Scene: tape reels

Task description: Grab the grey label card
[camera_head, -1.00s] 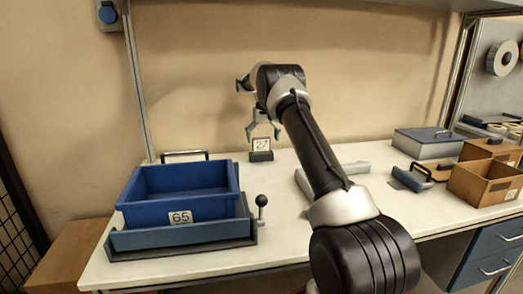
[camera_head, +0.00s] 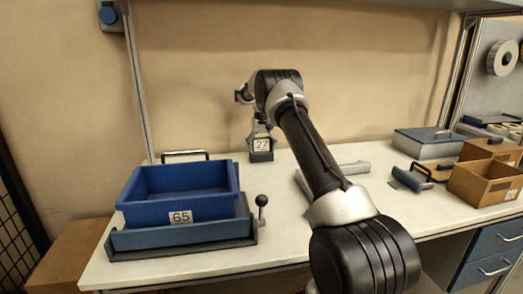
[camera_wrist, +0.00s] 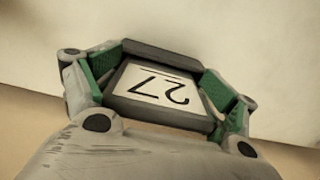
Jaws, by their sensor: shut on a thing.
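The grey label card (camera_head: 261,157) stands at the back of the white workbench, with a white face marked 27. My gripper (camera_head: 261,136) comes down on it from above in the head view. In the wrist view the card (camera_wrist: 152,87) lies between the two green finger pads, and my gripper (camera_wrist: 160,80) is shut on it, one pad at each side. The card's lower end looks to be at the bench top; I cannot tell whether it is just clear of it.
A blue bin (camera_head: 180,200) marked 65 sits in a blue-fronted holder at the left, beside a black-knobbed lever (camera_head: 261,203). A grey bracket (camera_head: 335,175) lies right of the card. Brown boxes (camera_head: 484,185) and a blue-grey case (camera_head: 427,143) stand at the right.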

